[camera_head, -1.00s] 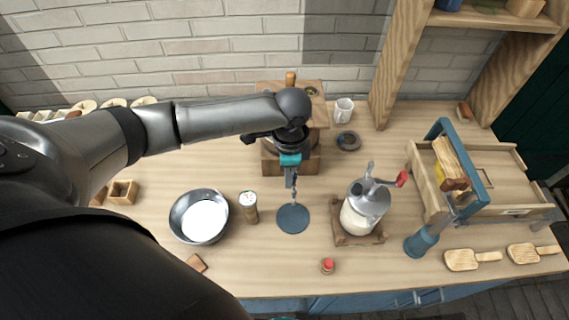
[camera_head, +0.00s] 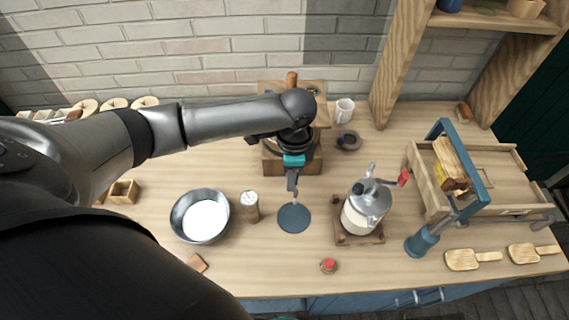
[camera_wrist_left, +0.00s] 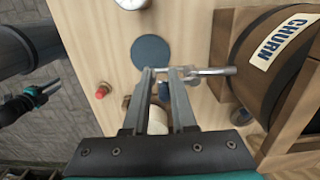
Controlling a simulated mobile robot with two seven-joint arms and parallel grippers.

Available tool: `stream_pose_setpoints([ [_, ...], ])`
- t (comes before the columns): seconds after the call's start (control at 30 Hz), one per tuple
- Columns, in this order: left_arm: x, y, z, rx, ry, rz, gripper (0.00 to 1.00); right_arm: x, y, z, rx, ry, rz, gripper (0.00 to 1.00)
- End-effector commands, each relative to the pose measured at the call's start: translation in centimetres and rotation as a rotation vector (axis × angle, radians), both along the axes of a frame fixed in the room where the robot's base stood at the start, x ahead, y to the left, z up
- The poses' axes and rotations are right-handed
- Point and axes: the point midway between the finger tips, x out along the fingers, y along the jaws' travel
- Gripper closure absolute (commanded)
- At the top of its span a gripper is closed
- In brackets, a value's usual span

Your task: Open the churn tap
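The churn (camera_wrist_left: 265,55), a dark barrel with a CHURN label, is at the right of the left wrist view. In the head view it is mostly hidden behind my left arm. Its metal tap (camera_wrist_left: 218,71) sticks out leftward from the barrel. My left gripper (camera_wrist_left: 161,72) has its two fingers apart with a gap between them. The right fingertip overlaps the tap's outer end in the picture; contact cannot be told. In the head view the left gripper (camera_head: 293,185) hangs in front of the churn's wooden stand (camera_head: 273,166). My right gripper (camera_wrist_left: 45,90) shows small at the left wrist view's edge, its fingers unclear.
A blue round mat (camera_head: 294,218) lies below the gripper. A metal bowl (camera_head: 200,215) and a shaker (camera_head: 250,206) stand left of it, a lidded crank jar (camera_head: 364,207) right. A red-topped item (camera_head: 328,266) is near the front edge. A white mug (camera_head: 344,110) stands behind.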

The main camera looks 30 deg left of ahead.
Motion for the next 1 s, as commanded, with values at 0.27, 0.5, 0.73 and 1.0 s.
stream_pose_setpoints([
  [0.27,1.1,-1.3,1.4,-0.035,-0.042,-0.011,0.62,0.0,0.0,0.9,0.000,0.001,0.000,0.66],
  [0.5,1.0,-1.2,3.0,-0.033,-0.039,-0.011,0.62,-0.1,0.1,3.0,0.002,0.001,-0.001,0.66],
  [0.73,0.8,-0.9,4.3,-0.026,-0.030,-0.008,0.62,-0.1,-0.2,4.8,-0.003,0.001,0.001,0.66],
  [1.0,0.7,-0.8,5.8,-0.024,-0.029,-0.007,0.62,-0.1,-0.2,6.2,-0.003,0.001,0.001,0.66],
])
